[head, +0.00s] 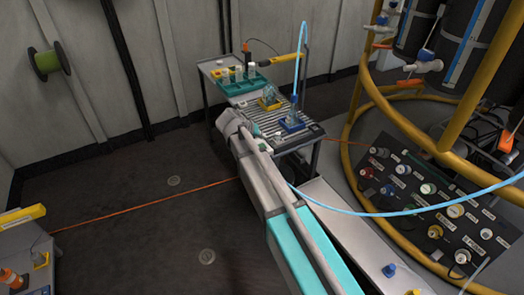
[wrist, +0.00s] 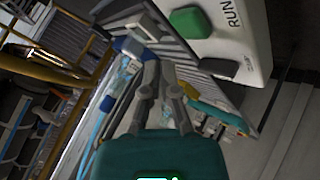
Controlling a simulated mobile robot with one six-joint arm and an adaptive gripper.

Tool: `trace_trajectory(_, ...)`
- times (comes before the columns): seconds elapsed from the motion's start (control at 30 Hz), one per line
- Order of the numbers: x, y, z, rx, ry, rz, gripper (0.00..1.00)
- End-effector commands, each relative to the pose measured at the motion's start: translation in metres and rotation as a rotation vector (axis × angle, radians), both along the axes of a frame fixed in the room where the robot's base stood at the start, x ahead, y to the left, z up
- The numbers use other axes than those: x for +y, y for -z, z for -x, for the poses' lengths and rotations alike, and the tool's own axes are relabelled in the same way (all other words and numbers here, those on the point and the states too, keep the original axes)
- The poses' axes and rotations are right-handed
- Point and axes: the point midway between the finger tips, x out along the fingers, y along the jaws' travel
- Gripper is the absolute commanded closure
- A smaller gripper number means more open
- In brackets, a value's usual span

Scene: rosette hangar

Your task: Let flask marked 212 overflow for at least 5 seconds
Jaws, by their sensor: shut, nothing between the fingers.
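In the head view, a clear flask stands in a blue holder (head: 293,124) on the ribbed bench, under a blue hose. Another clear flask (head: 269,92) stands in a yellow holder (head: 270,104) further back. I cannot read any flask's number, so I cannot tell which is 212. My gripper (wrist: 161,75) is shut and empty in the wrist view. Beyond its fingertips is a pale box marked RUN (wrist: 236,45) with a green button (wrist: 197,25); the fingers look apart from it. A clear flask (wrist: 125,73) shows left of the fingers.
A teal rack (head: 243,84) with white-capped bottles stands at the back of the bench. The blue hose (head: 400,211) runs right across a panel of labelled connectors (head: 430,190). A yellow pipe frame (head: 352,120) stands at right. An orange line (head: 150,204) crosses the otherwise open floor at left.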

Motion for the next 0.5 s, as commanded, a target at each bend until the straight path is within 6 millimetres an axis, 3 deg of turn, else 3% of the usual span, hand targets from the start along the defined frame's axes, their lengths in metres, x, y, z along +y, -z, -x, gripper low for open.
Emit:
trace_trajectory(0.2, 0.000, 0.016, 0.000, 0.000, 0.000, 0.000, 1.00)
trace_trajectory(0.5, -0.001, 0.020, 0.000, -0.001, 0.001, -0.001, 1.00)
